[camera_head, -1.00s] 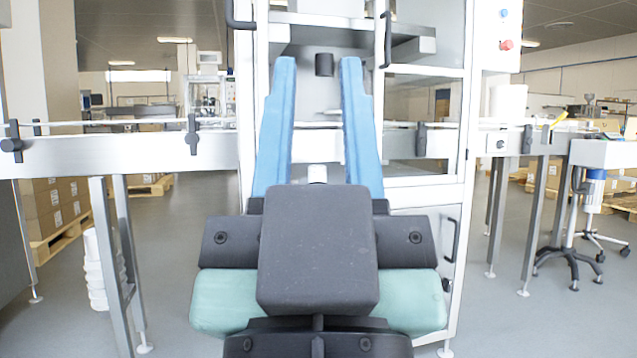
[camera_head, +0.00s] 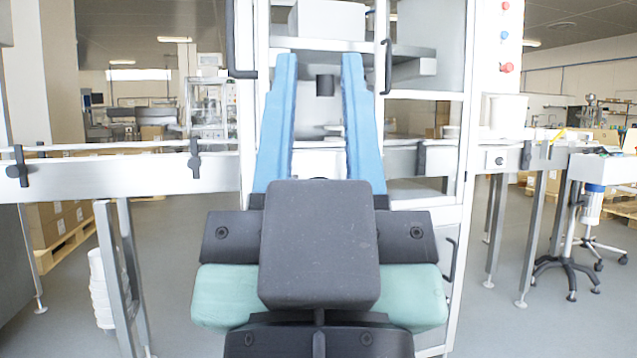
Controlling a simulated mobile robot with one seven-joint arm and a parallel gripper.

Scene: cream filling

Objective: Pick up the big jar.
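My gripper (camera_head: 318,60) is in the middle of the camera_head view. Its two blue fingers are spread apart and point away from me, towards a white-framed machine cabinet (camera_head: 455,180). No object is seen held between them. I cannot identify the big jar with certainty. A white cylindrical container (camera_head: 508,116) stands at the right, beyond the cabinet frame. My gripper body hides the area low in the middle.
A conveyor (camera_head: 110,178) runs in from the left to the cabinet, and another section (camera_head: 505,158) continues right on metal legs. White stacked tubs (camera_head: 101,290) stand under the left conveyor. A wheeled stand (camera_head: 572,262) is on the right floor. Cabinet door handles (camera_head: 386,45) stick out.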

